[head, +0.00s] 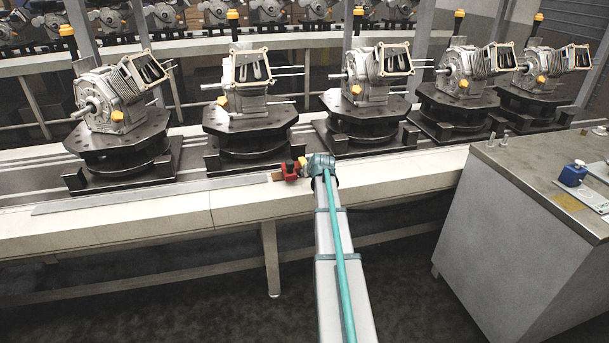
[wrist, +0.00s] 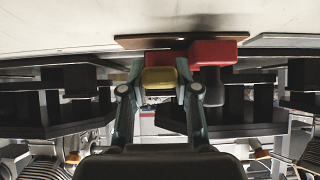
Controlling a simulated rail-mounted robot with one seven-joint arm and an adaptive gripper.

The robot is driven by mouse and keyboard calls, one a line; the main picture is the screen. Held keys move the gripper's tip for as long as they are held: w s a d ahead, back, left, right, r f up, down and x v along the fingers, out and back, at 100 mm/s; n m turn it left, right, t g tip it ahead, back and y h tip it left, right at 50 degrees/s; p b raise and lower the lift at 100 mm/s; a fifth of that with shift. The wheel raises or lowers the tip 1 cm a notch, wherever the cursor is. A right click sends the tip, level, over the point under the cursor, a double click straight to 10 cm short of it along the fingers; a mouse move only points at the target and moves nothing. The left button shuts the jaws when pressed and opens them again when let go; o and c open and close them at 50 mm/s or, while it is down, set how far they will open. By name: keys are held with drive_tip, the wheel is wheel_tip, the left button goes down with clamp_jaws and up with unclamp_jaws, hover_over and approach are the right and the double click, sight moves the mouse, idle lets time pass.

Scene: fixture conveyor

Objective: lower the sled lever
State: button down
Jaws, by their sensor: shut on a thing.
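A small red sled (head: 289,172) sits at the front edge of the conveyor ledge, at the right end of a long flat metal strip. In the wrist view the red sled (wrist: 212,52) is at the top, on a brown plate (wrist: 150,43). My gripper (head: 308,164) is directly right of the sled at the end of my extended arm. In the wrist view my gripper (wrist: 160,72) is shut on a yellow block (wrist: 160,80), which appears to be the lever's grip. The lever's tilt and its joint with the sled are mostly hidden.
The metal strip (head: 140,196) runs left along the pale ledge (head: 215,215). Several engines on black pallets (head: 250,120) stand behind it. A grey cabinet (head: 520,235) with a blue item (head: 573,174) on top stands at the right. The floor in front is clear.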

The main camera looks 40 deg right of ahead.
drive_tip(key=c, duration=0.8)
unclamp_jaws()
drive_tip(key=shift+c, duration=0.2)
drive_tip(key=v, duration=1.2)
